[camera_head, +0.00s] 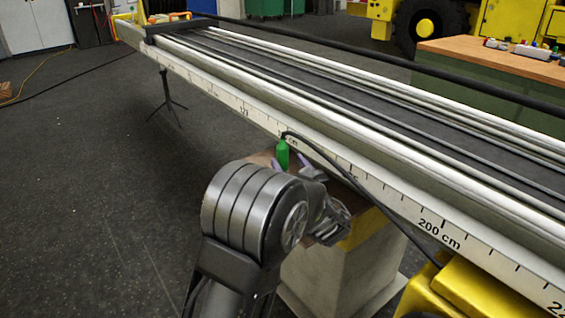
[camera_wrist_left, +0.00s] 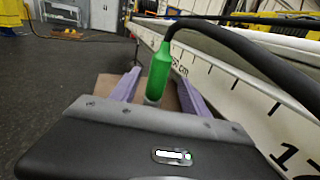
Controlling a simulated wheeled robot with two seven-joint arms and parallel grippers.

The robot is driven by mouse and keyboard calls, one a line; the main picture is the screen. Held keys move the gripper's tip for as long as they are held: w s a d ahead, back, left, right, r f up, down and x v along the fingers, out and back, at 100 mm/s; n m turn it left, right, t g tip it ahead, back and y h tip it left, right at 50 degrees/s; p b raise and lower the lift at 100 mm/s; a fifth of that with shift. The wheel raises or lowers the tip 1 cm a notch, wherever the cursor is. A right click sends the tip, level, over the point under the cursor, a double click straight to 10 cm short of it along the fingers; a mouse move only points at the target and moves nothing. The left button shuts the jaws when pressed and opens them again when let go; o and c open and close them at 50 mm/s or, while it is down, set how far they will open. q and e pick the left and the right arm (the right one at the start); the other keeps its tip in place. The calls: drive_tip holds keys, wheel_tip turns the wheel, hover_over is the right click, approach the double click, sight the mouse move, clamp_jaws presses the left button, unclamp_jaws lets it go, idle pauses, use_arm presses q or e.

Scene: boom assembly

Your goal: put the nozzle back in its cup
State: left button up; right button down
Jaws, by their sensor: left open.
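The green nozzle (camera_head: 282,154) hangs on a black hose beside the boom's near edge. In the left wrist view the nozzle (camera_wrist_left: 159,72) is roughly upright, with a pale lower end behind my gripper body. My left gripper (camera_head: 293,164) is open. Its two purple fingers stand on either side of the nozzle in the left wrist view (camera_wrist_left: 160,82), with visible gaps. The cup cannot be made out; the area below the nozzle is hidden by my gripper and arm. My right gripper is not in view.
The long white boom with a centimetre scale (camera_head: 440,234) runs diagonally close beside the gripper. A pale pedestal with a brown top (camera_head: 340,268) stands below. The black hose (camera_head: 360,190) arches over toward a yellow part (camera_head: 470,290). Open dark floor lies to the left.

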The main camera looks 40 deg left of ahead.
sight(285, 158)
use_arm(q)
drive_tip(key=b+x, duration=0.1)
drive_tip(key=x, duration=0.3)
drive_tip(key=shift+w+a, duration=0.15)
drive_tip(key=shift+a, duration=0.25)
drive_tip(key=shift+c, duration=0.2)
clamp_jaws()
idle(0.4)
drive_tip(key=shift+r, duration=0.1)
